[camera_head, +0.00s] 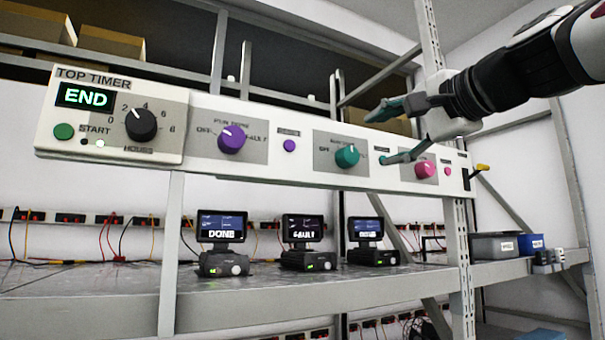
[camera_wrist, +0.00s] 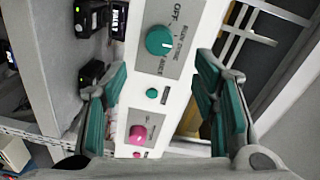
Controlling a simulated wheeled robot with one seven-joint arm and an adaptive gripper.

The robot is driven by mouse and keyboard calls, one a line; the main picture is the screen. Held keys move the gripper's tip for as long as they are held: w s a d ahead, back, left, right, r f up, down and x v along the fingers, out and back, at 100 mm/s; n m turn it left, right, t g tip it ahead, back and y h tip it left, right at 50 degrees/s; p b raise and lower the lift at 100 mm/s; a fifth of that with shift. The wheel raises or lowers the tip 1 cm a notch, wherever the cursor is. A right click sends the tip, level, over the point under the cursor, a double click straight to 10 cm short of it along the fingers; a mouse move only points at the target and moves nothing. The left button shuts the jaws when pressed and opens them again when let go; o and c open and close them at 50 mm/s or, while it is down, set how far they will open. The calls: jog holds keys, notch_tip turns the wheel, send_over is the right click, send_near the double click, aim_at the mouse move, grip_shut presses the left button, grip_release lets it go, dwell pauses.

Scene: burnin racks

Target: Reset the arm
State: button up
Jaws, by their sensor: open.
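My gripper (camera_head: 384,134) is open and empty, in front of the right part of the white control panel (camera_head: 300,176). In the wrist view its two teal-padded fingers (camera_wrist: 165,105) stand apart on either side of the panel. The teal knob (camera_head: 347,156) shows ahead of the fingers in the wrist view (camera_wrist: 160,40). The pink knob (camera_head: 426,169) lies between the fingers in the wrist view (camera_wrist: 137,134). In the head view one finger overlaps the panel between these knobs; I cannot tell if it touches. A purple knob (camera_head: 231,138) is farther left.
The timer box (camera_head: 120,125) at left reads END. Below the panel, a shelf (camera_head: 110,285) bears three small devices with screens (camera_head: 221,230); the left one reads DONE. A grey bin (camera_head: 494,246) and a blue bin (camera_head: 531,243) stand at right. A metal post (camera_head: 458,265) rises near the panel's right end.

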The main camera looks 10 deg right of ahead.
jog(key=shift+v, duration=0.9)
jog(key=shift+f, duration=0.1)
